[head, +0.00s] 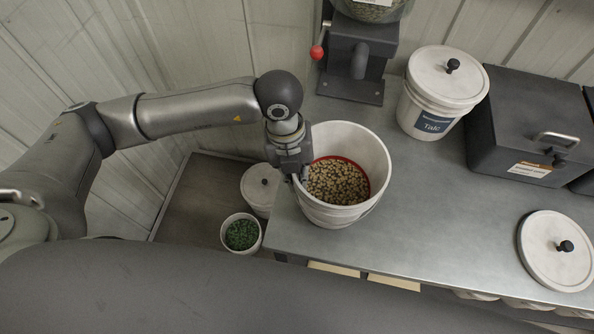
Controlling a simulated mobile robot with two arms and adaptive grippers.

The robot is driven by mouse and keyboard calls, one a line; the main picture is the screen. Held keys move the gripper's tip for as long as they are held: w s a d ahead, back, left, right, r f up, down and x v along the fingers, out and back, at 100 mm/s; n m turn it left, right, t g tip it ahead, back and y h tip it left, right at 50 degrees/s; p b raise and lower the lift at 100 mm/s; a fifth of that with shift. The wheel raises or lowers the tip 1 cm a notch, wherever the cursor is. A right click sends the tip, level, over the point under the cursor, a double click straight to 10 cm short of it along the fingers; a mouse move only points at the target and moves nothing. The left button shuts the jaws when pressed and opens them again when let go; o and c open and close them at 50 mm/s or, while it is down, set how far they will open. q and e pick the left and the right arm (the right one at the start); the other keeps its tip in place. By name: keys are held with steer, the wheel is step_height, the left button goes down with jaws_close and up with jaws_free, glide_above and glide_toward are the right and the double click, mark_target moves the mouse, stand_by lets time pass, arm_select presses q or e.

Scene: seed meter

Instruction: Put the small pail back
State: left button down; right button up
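A white open pail (345,209) holds tan and dark seeds (337,181), with a red ring inside around them. It is over the left end of the grey counter; I cannot tell whether it rests there or is held just above. My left gripper (300,173) is at the pail's left rim, pointing down and touching or very close to it. Its fingertips are partly hidden, so I cannot tell whether they are closed on the wall. My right gripper is not in view.
The grey counter (440,215) has clear room right of the pail. Behind are a dispenser with a red knob (317,52), a lidded labelled pail (441,88) and a dark box (528,125). A round lid (556,251) lies right. Below left are a green-filled pail (241,250) and a lidded pail (261,190).

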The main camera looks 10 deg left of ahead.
arm_select(q)
steer(key=shift+d+r, duration=0.1)
steer(key=c, duration=1.6)
jaws_free()
steer(key=shift+f, duration=0.2)
steer(key=shift+r, duration=0.15)
steer(key=shift+r, duration=0.2)
step_height(320, 180, up, 12)
steer(key=a+b, duration=0.1)
steer(key=b, duration=0.1)
steer(key=shift+w+a+f, duration=0.25)
steer(key=shift+w+a, duration=0.1)
steer(key=shift+a, duration=0.05)
